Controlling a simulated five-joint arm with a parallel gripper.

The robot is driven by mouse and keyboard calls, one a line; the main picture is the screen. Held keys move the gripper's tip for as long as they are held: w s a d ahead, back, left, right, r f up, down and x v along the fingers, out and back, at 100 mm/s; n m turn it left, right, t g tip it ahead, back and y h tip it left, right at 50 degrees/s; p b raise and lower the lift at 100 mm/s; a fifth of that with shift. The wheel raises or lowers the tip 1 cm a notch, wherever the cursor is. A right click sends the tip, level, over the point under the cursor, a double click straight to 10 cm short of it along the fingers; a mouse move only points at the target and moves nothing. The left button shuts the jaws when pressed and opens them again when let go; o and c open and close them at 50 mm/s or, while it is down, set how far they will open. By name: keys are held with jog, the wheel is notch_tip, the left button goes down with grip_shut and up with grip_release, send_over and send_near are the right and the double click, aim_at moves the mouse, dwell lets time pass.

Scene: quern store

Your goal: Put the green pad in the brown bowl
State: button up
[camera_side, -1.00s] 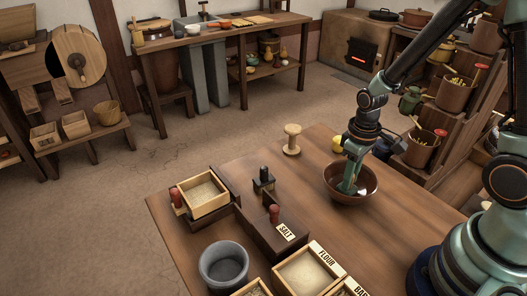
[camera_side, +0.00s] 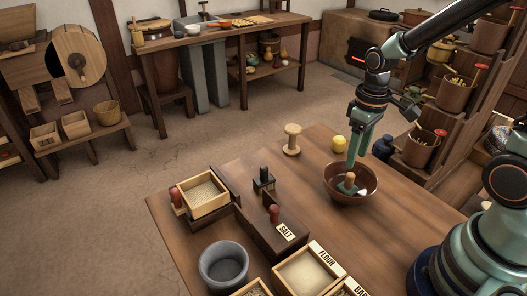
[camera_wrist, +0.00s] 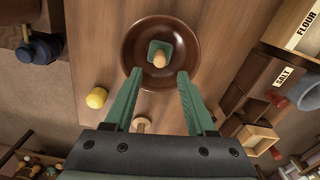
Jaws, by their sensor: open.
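The brown bowl (camera_side: 366,190) stands on the wooden table in the side view. It also shows at the top of the wrist view (camera_wrist: 133,50). The green pad (camera_wrist: 151,46), with a tan wooden knob on it, lies inside the bowl. It shows in the side view (camera_side: 342,188) too, beside a small white thing in the bowl. My gripper (camera_side: 353,163) is above the bowl, apart from the pad. In the wrist view my gripper (camera_wrist: 158,75) has its two green fingers spread wide, with nothing between them.
A yellow ball (camera_side: 339,144) and a wooden spool (camera_side: 292,139) stand behind the bowl. A dark blue jar (camera_side: 383,148) is right of the ball. The salt box (camera_side: 270,226), flour box (camera_side: 308,272) and grey pot (camera_side: 223,266) stand to the left and front.

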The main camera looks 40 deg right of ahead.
notch_tip(320, 180, up, 5)
notch_tip(320, 180, up, 9)
jog(key=m+t, duration=0.2)
jog(key=t, duration=0.4)
send_over(351, 175)
jog(key=s+a, duration=0.2)
jog(key=a, duration=0.1)
jog(key=shift+s+a+f, duration=0.1)
jog(key=shift+s+a, duration=0.05)
jog(key=shift+s, duration=0.05)
